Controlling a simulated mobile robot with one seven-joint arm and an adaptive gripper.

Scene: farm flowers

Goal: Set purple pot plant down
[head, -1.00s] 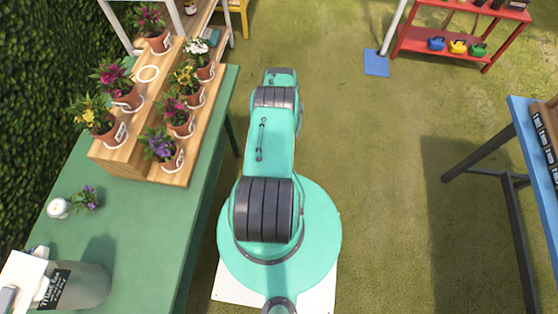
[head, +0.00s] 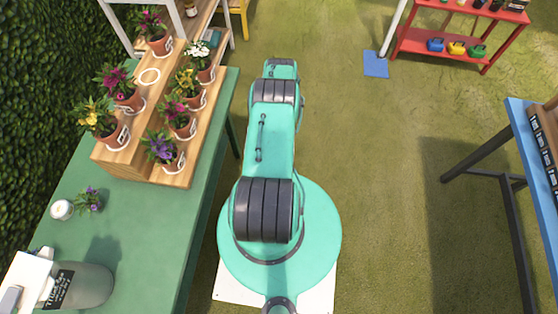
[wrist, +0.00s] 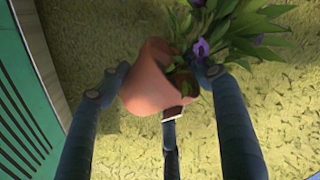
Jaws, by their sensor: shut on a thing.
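The purple pot plant shows in the wrist view: a terracotta pot (wrist: 150,82) with green leaves and purple flowers (wrist: 201,47), tilted in the picture. My gripper (wrist: 155,84) is shut on this pot, with dark fingers on both sides and another below. The pot is over yellow-green ground, apart from any surface I can see. In the head view, my arm stretches away from me and my gripper and the held plant are hidden. Another purple-flowered potted plant (head: 161,148) stands on the lower step of the wooden stand (head: 140,172).
The stand sits on the green table (head: 130,235) at left, with several potted plants and an empty white ring (head: 149,76) on its upper step. A blue table (head: 520,120) is right, a red rack (head: 440,57) far right. Grass between is open.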

